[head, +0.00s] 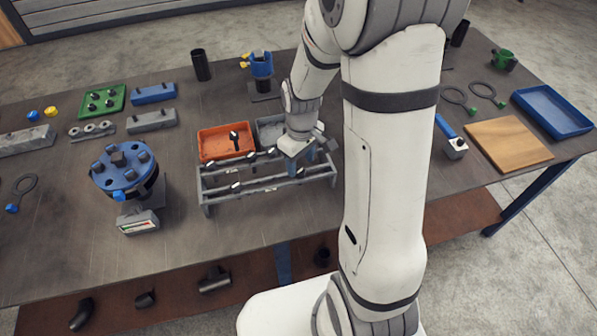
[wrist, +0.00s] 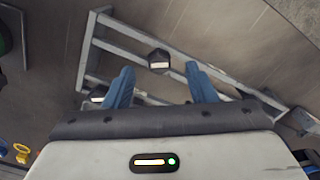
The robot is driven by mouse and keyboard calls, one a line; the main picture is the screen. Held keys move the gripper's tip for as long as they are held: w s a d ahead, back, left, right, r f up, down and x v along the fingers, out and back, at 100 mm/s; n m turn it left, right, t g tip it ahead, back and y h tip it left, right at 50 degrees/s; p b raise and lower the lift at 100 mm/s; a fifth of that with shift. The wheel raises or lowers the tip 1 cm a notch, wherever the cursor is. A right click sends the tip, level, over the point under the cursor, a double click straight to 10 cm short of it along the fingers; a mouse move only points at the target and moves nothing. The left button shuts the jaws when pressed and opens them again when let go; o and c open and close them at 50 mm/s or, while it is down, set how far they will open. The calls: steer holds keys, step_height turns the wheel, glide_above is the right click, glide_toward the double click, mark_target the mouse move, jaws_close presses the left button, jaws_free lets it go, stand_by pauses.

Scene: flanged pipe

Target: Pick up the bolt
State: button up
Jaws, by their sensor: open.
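A grey metal rack (head: 270,183) holds several bolts with dark heads. In the wrist view, one bolt (wrist: 159,61) sits on the rack rails (wrist: 125,45), just past the fingertips and between them sideways. My gripper (wrist: 160,72) is open, its two blue fingers apart with nothing held. A second bolt (wrist: 98,93) shows left of the left finger. In the head view my gripper (head: 317,160) is over the right end of the rack, and the bolt there is hidden by it or too small to tell.
An orange tray (head: 206,148) with a bolt in it and a grey tray (head: 268,125) stand behind the rack. A blue flange (head: 124,172) on a stand is to the left. A wooden board (head: 508,145) and a blue tray (head: 552,110) lie at the right.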

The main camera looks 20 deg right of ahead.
mark_target(301, 171)
steer(key=shift+f, duration=1.55)
steer(key=shift+c, duration=0.5)
jaws_close()
steer(key=shift+r, duration=0.1)
